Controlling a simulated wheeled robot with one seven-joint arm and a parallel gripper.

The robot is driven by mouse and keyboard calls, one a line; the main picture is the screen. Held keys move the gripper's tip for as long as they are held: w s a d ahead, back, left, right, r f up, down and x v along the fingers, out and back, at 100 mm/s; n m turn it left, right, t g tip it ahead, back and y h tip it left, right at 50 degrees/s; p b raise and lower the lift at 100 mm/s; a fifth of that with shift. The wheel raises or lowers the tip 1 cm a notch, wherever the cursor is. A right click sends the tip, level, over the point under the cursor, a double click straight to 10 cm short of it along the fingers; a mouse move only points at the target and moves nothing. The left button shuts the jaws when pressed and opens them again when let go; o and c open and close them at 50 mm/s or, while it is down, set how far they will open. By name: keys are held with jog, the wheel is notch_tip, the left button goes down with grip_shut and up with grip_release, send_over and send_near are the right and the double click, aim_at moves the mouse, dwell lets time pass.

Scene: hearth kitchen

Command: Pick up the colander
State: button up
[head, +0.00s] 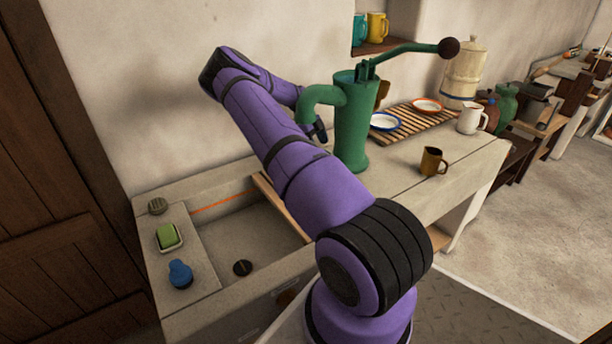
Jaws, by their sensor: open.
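I cannot make out a colander in the head view; my purple arm covers part of the basin and the counter. My gripper (318,131) shows only as a small dark shape at the end of the arm, beside the spout of the green hand pump (352,130). It is open, and I see nothing held in it. The pump and my arm hide part of the area around it.
The stone sink (210,305) has a dark round piece (242,267) on its floor. A soap dish (168,237) and a blue item (180,274) sit on its left ledge. A brown mug (432,162), slatted rack (412,124) and white jug (471,118) stand right.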

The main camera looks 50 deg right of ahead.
jog(key=x, duration=0.3)
jog(key=c, duration=1)
jog(key=shift+r, duration=0.1)
jog(key=shift+c, duration=0.9)
jog(key=shift+r, duration=0.1)
